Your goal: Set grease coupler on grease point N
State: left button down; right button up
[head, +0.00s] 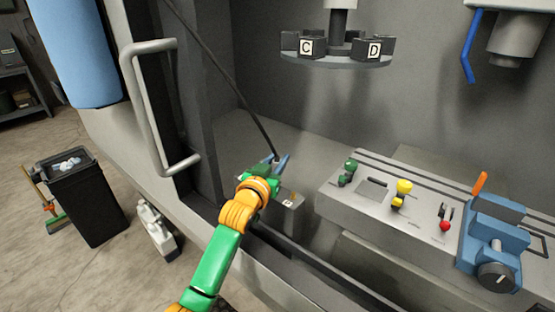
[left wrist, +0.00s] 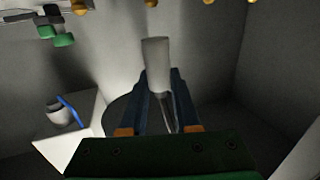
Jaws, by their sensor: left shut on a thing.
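My left gripper (head: 279,163) has blue fingers and is shut on the grease coupler (left wrist: 156,66), a pale grey cylinder between the fingertips in the left wrist view. In the head view a thin black hose (head: 228,83) runs down from the upper left to the gripper, where the fingers mostly hide the coupler. Just right of and below the gripper is a grey block (head: 293,221) with a small white label (head: 288,203); I cannot read its letter. I cannot tell whether the coupler touches anything besides the fingers. My right gripper is not in view.
A machine bed with green, yellow and red-tipped fittings (head: 403,188) and a blue fixture (head: 492,240) lies to the right. A round carousel (head: 337,62) with blocks C and D hangs above. A door handle (head: 139,110) stands left; a black bin (head: 92,205) is on the floor.

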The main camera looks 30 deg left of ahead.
pick_arm(q)
jog(key=shift+f, duration=0.1)
jog(key=shift+f+b, duration=1.05)
jog(key=shift+f, duration=0.3)
jog(key=shift+f+b, duration=0.4)
jog(key=shift+f, duration=0.4)
jog(key=c, duration=0.6)
grip_release()
jog(key=shift+o, duration=0.2)
